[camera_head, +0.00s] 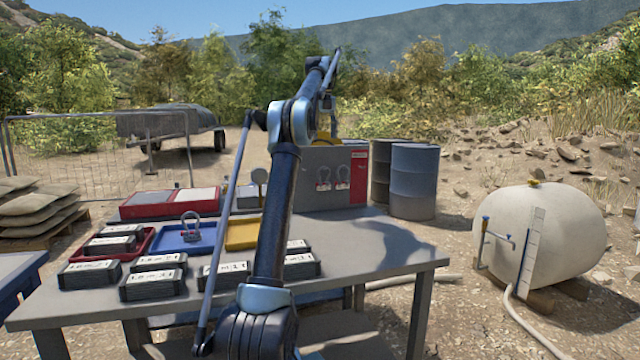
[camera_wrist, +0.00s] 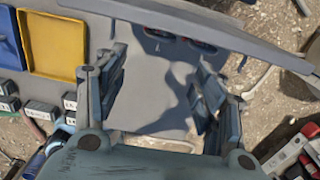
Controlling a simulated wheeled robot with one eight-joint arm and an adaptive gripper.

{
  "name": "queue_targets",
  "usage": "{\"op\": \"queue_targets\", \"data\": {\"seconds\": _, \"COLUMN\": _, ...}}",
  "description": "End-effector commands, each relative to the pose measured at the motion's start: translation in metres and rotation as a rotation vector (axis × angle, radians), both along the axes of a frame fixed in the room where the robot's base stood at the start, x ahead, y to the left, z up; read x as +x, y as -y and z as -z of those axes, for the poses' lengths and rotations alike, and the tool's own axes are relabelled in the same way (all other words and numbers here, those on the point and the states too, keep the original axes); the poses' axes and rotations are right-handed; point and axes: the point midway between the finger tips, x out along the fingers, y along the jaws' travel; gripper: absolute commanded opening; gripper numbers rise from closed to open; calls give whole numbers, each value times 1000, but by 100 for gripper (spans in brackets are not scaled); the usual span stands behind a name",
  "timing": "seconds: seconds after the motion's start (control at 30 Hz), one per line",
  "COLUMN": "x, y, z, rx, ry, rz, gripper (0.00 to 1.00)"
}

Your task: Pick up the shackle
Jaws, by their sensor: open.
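A grey shackle (camera_head: 190,226) stands in the blue tray (camera_head: 172,243) on the table in the head view. Two more shackle shapes, a left one (camera_head: 323,179) and a right one (camera_head: 343,177), show on the front of the grey box at the back of the table; I cannot tell if they are real or pictured. My gripper (camera_wrist: 162,70) is open and empty in the wrist view, above the grey tabletop. The blue tray is cut by the left edge there, and no shackle shows in its visible part. My arm hides part of the table in the head view.
A yellow tray (camera_head: 243,233) lies right of the blue one. Several labelled dark blocks (camera_head: 153,284) line the table's front. A red case (camera_head: 168,202), the grey box (camera_head: 300,160) and drums (camera_head: 414,180) stand behind. The table's right side (camera_head: 385,250) is clear.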

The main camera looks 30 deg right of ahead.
Motion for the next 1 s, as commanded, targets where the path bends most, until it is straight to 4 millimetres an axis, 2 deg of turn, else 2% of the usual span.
{"op": "queue_targets", "data": {"seconds": 0.27, "x": 1, "y": 3, "z": 18, "rx": 1, "ry": -2, "rz": 25, "gripper": 63}}
{"op": "queue_targets", "data": {"seconds": 1.0, "x": 4, "y": -1, "z": 116, "rx": 1, "ry": -1, "rz": 18, "gripper": 63}}
